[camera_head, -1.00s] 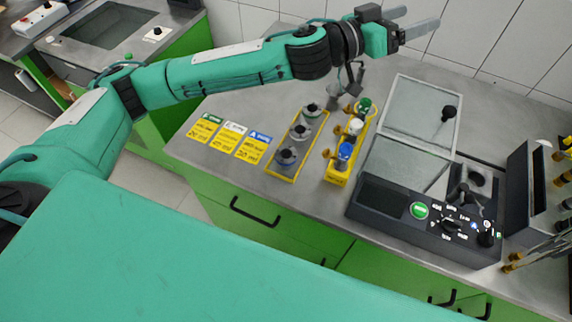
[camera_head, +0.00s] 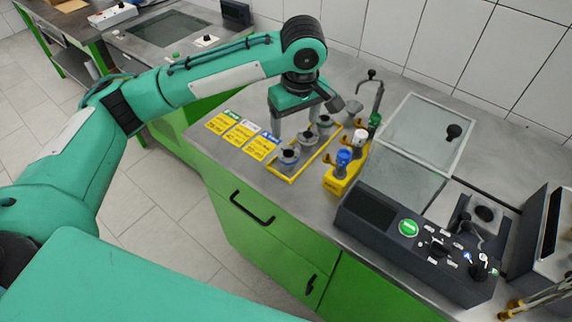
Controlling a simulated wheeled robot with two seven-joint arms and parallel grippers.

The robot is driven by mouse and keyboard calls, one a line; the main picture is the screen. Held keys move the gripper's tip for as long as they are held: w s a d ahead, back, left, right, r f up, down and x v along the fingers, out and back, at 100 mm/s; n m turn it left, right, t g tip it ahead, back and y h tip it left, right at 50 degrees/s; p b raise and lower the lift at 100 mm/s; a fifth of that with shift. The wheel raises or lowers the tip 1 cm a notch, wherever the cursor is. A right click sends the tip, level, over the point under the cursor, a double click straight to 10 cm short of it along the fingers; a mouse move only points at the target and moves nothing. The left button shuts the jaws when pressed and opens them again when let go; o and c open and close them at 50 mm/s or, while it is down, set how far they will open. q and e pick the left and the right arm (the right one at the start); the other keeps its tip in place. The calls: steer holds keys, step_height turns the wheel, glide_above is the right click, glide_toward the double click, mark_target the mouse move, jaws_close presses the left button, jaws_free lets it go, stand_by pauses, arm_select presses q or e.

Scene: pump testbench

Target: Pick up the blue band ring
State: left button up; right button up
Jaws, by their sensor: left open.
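The yellow-edged tray (camera_head: 296,178) holds several round grey pieces with dark knobs in a row. The nearest one, which shows a bluish band, looks like the blue band ring (camera_head: 288,158). My left gripper (camera_head: 296,128) points down over the tray with its two fingers apart. It is open and looks empty. Its fingers stand above and behind the blue band ring, and I cannot tell whether they touch any piece. The gripper partly hides the farther pieces. My right gripper is not in view.
A yellow rack (camera_head: 338,184) with blue, white and green topped fittings stands right of the tray. Yellow label cards (camera_head: 240,133) lie to the left. A dark control box (camera_head: 385,232) and a clear lid (camera_head: 425,135) stand to the right.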

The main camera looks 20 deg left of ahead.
arm_select(q)
glide_above(289, 154)
steer(key=s+d, duration=0.1)
steer(key=s, duration=0.1)
steer(key=f, duration=0.7)
steer(key=shift+s+f+p, duration=0.2)
steer(key=shift+f+p, duration=0.15)
steer(key=shift+p, duration=0.05)
steer(key=shift+w+f, duration=0.1)
steer(key=shift+f, duration=0.4)
steer(key=f, duration=0.1)
steer(key=f+p, duration=0.1)
steer(key=f, duration=0.1)
steer(key=w+f, duration=0.1)
steer(key=shift+a+f, duration=0.15)
steer(key=shift+a, duration=0.2)
steer(key=shift+f, duration=0.35)
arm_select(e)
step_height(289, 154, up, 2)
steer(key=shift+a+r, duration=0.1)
arm_select(q)
steer(key=shift+c, duration=0.4)
steer(key=c, duration=1.1)
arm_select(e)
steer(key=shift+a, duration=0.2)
